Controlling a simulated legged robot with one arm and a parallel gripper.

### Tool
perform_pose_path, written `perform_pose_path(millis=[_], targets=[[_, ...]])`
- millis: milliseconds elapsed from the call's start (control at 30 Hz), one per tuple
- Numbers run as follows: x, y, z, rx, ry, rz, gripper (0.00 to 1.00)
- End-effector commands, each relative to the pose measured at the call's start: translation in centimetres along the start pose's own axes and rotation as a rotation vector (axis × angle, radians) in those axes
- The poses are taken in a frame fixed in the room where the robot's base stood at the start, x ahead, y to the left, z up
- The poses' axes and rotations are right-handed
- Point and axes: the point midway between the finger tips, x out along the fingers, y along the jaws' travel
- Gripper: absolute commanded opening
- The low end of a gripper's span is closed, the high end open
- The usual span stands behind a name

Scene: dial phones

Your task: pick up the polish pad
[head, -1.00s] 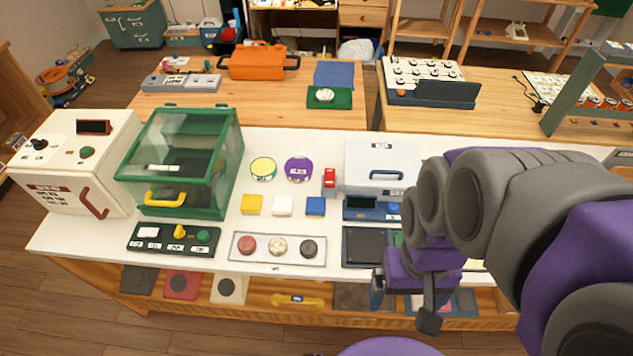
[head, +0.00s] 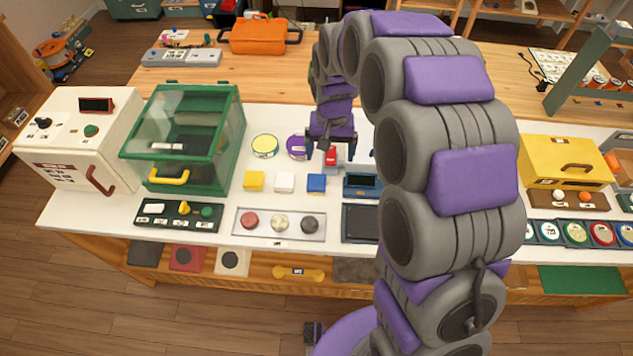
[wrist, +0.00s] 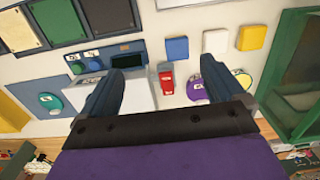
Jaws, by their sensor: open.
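No label I can read names the polish pad, so I cannot tell which item it is. Small square pads in yellow (head: 253,181), white (head: 284,182) and blue (head: 316,183) lie in a row on the white table. They also show at the top of the wrist view, with the blue pad (wrist: 177,49) nearest my gripper. My gripper (head: 330,150) is open and empty, pointing down over the table behind the blue pad. In the wrist view a small red object (wrist: 166,80) shows between its fingers, apart from them.
A green glass-sided case (head: 185,140) stands left. A tray (head: 240,230) with red, cream and black discs lies in front of the pads. Yellow (head: 265,146) and purple (head: 296,147) round items lie behind. A blue device (head: 360,190) stands right of the blue pad.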

Motion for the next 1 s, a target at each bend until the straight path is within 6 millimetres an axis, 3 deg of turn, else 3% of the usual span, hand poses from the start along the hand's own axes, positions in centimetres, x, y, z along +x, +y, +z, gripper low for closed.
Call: perform_pose_path(millis=[100, 300, 667, 1000], targets=[[2.2, -1.9, -2.8, 0.008, 0.012, 0.001, 0.96], [4.5, -3.8, -5.4, 0.021, 0.033, 0.001, 0.96], [7.7, -4.0, -6.0, 0.026, 0.031, 0.004, 0.96], [14.4, -4.1, -6.2, 0.025, 0.030, 0.004, 0.96]])
